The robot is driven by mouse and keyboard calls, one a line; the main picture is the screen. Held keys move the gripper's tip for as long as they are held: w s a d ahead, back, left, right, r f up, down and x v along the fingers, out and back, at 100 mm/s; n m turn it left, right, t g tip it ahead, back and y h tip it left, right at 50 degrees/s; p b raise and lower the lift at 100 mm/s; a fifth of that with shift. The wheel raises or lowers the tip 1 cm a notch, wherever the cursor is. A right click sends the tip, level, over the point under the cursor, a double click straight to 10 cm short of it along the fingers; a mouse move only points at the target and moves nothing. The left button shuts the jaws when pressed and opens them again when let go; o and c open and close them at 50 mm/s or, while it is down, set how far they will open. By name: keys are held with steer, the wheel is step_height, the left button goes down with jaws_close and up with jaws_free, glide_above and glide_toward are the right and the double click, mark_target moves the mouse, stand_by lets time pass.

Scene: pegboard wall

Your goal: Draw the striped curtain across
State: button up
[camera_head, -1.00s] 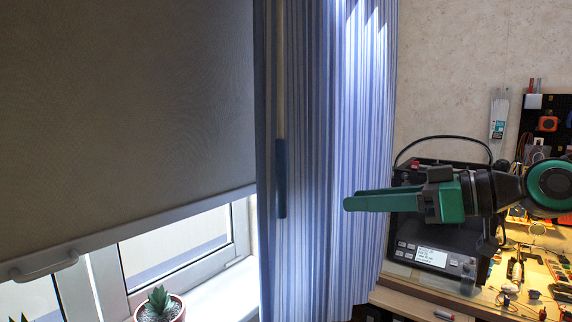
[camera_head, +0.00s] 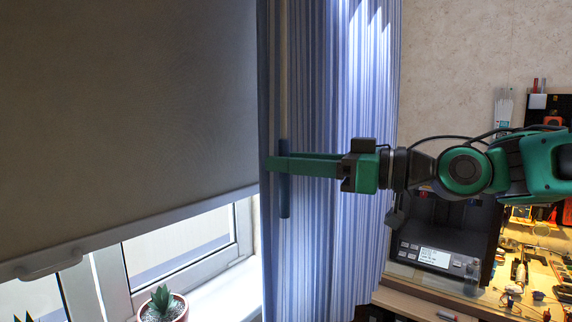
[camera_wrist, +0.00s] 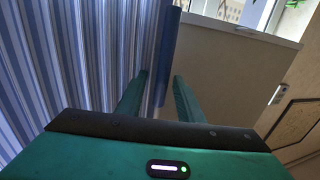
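The striped blue and white curtain (camera_head: 340,240) hangs gathered at the right side of the window, and it fills the left of the wrist view (camera_wrist: 75,60). A rod with a blue handle (camera_head: 285,200) hangs upright at the curtain's left edge; the handle also shows in the wrist view (camera_wrist: 168,55). My gripper (camera_head: 275,164) reaches in from the right at the height of the handle. In the wrist view its two green fingers (camera_wrist: 158,88) stand apart, with the blue handle between them. I see a gap by the right finger; contact with the left one is unclear.
A grey roller blind (camera_head: 130,100) covers most of the window, with a pale handle (camera_head: 50,265) on its bottom bar. A potted succulent (camera_head: 162,305) stands on the sill. At right, a black device with a screen (camera_head: 435,257) stands on a cluttered workbench near the curtain.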

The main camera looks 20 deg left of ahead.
steer(key=shift+w+a, duration=0.1)
steer(key=shift+a, duration=0.5)
jaws_close()
